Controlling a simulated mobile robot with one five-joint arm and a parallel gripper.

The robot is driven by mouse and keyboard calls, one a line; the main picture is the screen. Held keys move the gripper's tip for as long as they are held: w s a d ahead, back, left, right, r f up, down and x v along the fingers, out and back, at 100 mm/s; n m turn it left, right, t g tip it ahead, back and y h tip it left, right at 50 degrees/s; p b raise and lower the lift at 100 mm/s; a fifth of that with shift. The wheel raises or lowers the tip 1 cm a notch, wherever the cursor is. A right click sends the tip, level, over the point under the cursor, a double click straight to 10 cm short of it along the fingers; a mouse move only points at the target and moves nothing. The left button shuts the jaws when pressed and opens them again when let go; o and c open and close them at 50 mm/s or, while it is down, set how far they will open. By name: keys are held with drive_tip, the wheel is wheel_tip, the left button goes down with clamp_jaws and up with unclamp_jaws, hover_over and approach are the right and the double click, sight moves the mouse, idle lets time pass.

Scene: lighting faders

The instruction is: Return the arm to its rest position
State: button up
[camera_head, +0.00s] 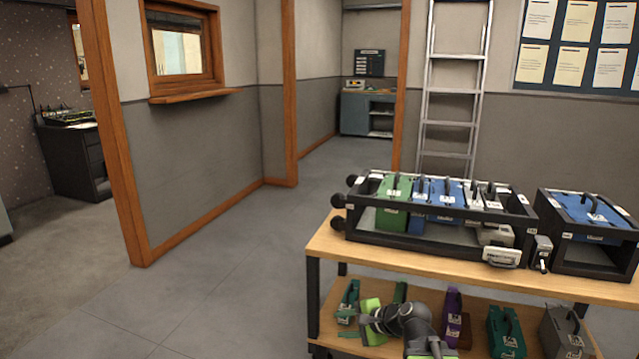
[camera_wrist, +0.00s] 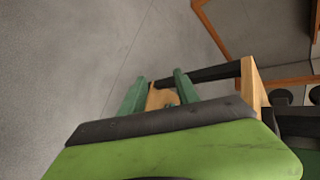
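My arm (camera_head: 408,322) shows at the bottom of the head view, grey and bright green, folded low in front of the cart's lower shelf. My gripper (camera_wrist: 160,82) shows in the wrist view as a green and black body with two teal fingers. The fingers stand apart, and I see nothing clamped between them. A tan surface and a small teal patch show through the gap, seemingly beyond the fingers. The gripper's exact distance from the cart cannot be told.
A wooden-topped cart (camera_head: 337,251) carries a black rack (camera_head: 447,253) of green, blue and grey modules and a second rack (camera_head: 580,257). More cases, including a purple one (camera_head: 453,305), stand on its lower shelf. A ladder (camera_head: 425,110) leans behind. The floor to the left is clear.

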drive_tip(key=s+f+n+g+h, duration=0.3)
drive_tip(key=s+f+n+g, duration=0.1)
drive_tip(key=s+f+n, duration=0.15)
drive_tip(key=s+d+f+n+g+h, duration=0.3)
drive_tip(key=s+d+n+h, duration=0.3)
drive_tip(key=d, duration=0.4)
wheel_tip(320, 180, up, 38)
drive_tip(key=s+y+p, duration=0.1)
drive_tip(key=p, duration=3.7)
drive_tip(key=shift+s+a+n, duration=0.15)
drive_tip(key=shift+n, duration=0.3)
